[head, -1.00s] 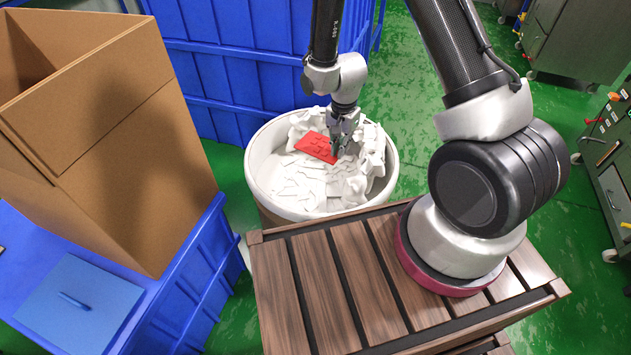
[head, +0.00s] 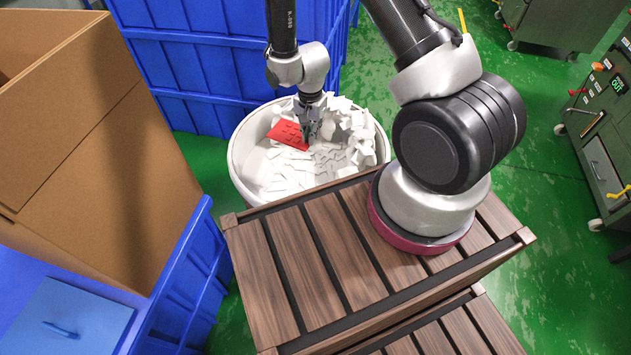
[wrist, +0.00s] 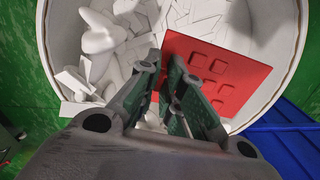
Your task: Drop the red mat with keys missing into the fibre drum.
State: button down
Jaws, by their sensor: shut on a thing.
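The red mat (head: 288,134) is a flat square with a few raised square keys, seen also in the wrist view (wrist: 214,68). It is tilted and lies within the mouth of the round drum (head: 238,172), which has a pale inside and a thin tan rim (wrist: 300,40). My gripper (head: 309,134) points down into the drum. In the wrist view my gripper (wrist: 165,68) is shut on the mat's near left edge. Whether the mat touches the white pieces below is unclear.
White scrap pieces (head: 352,130) fill the drum and heap at its right. A slatted wooden crate (head: 320,245) stands in front. A large cardboard box (head: 110,180) and blue bins (head: 200,80) stand left and behind.

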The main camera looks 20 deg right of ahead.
jog(key=shift+f, duration=0.1)
jog(key=c, duration=1.5)
grip_release()
notch_tip(320, 180, up, 12)
